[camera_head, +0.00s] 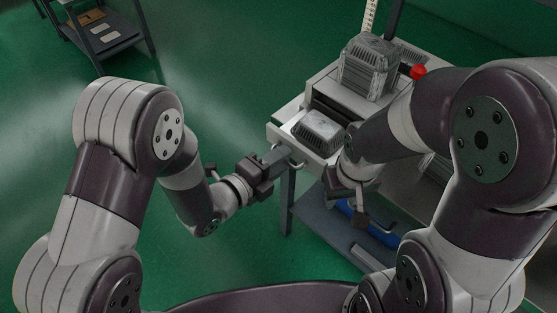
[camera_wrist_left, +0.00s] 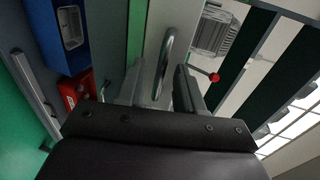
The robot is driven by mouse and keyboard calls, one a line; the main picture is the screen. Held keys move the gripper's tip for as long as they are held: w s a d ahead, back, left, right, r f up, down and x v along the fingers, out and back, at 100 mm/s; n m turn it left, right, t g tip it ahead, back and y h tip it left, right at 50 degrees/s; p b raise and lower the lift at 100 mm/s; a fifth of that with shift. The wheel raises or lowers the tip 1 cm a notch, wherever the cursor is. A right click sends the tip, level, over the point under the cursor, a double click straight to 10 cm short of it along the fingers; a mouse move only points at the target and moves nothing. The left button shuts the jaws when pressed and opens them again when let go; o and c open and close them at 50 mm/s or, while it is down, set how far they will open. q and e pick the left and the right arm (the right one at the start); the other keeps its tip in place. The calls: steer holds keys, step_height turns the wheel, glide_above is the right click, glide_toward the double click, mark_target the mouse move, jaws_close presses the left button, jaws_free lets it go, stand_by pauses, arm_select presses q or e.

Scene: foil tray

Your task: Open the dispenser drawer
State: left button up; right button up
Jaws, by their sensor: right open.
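The dispenser (camera_head: 334,97) is a pale housing on a bench, with a stack of foil trays (camera_head: 369,68) on top. Its drawer (camera_head: 288,135) sticks out towards the lower left and bears a foil tray (camera_head: 319,128). My left gripper (camera_head: 279,155) is at the drawer's front. In the left wrist view, the metal drawer handle (camera_wrist_left: 164,62) lies between the two fingers of that gripper (camera_wrist_left: 160,85); whether they press on it is unclear. My right gripper (camera_head: 352,203) is open and empty, below and to the right of the drawer.
A red knob (camera_head: 418,72) is on the dispenser's right side. A blue bin (camera_head: 372,226) lies on the lower shelf under the bench; the left wrist view also shows a red box (camera_wrist_left: 76,90). A grey cart (camera_head: 108,42) stands far left. Green floor left of the bench is clear.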

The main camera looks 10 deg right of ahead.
arm_select(q)
steer(key=v, duration=1.2)
steer(key=shift+s+a, duration=0.2)
steer(key=shift+a, duration=0.05)
